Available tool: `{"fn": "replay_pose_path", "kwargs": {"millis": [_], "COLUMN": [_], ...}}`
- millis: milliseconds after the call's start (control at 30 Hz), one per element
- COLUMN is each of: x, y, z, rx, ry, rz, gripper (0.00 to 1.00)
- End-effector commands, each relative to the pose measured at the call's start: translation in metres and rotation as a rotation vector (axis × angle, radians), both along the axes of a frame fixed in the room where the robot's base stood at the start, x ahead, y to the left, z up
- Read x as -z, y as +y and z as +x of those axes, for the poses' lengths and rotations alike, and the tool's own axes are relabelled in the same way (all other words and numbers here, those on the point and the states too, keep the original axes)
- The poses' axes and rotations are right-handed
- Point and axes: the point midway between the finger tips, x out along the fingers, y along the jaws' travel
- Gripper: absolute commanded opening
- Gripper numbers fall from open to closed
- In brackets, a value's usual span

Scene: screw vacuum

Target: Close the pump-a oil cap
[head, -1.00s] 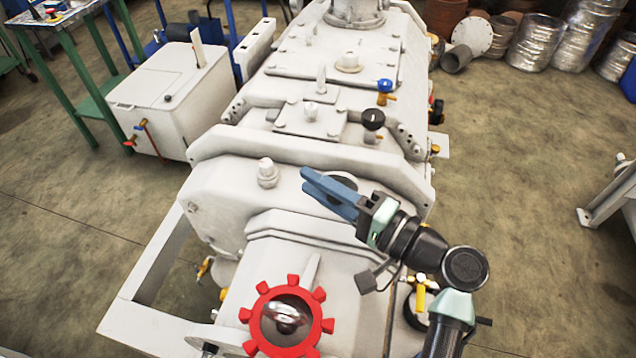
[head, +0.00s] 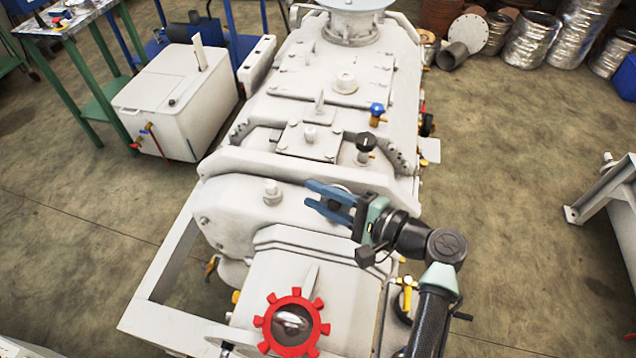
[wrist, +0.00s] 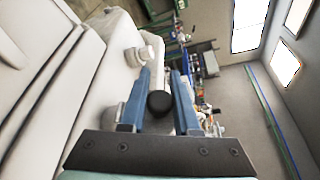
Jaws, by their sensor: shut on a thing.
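My gripper (head: 309,193) reaches in from the right above the near end of the white pump (head: 240,215), its blue fingers pointing left. In the wrist view, my gripper (wrist: 160,73) is shut on a black, round-topped cap (wrist: 160,103) between the fingers. In the head view the black cap (head: 334,206) shows only as a dark patch between the fingers. I take it for the oil cap, but no label shows. A pale rounded part of the pump sits just behind the fingers, mostly hidden. I cannot tell whether the cap touches the pump.
A red toothed ring (head: 291,324) is at the pump's near end. A white bolt-like fitting (head: 272,193) stands left of my fingers. A black knob (head: 366,142) and a blue-handled valve (head: 377,112) stand farther back.

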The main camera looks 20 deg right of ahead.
Motion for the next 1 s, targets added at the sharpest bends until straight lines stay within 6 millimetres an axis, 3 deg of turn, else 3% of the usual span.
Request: {"fn": "replay_pose_path", "kwargs": {"millis": [33, 200, 1000], "x": [-0.009, -0.006, 0.021], "y": [-0.002, -0.006, -0.020], "z": [0.002, 0.009, 0.030], "rx": [-0.001, 0.000, 0.000], "ry": [0.038, 0.171, 0.766], "rz": [0.027, 0.117, 0.520], "gripper": [0.00, 0.00, 0.00]}}
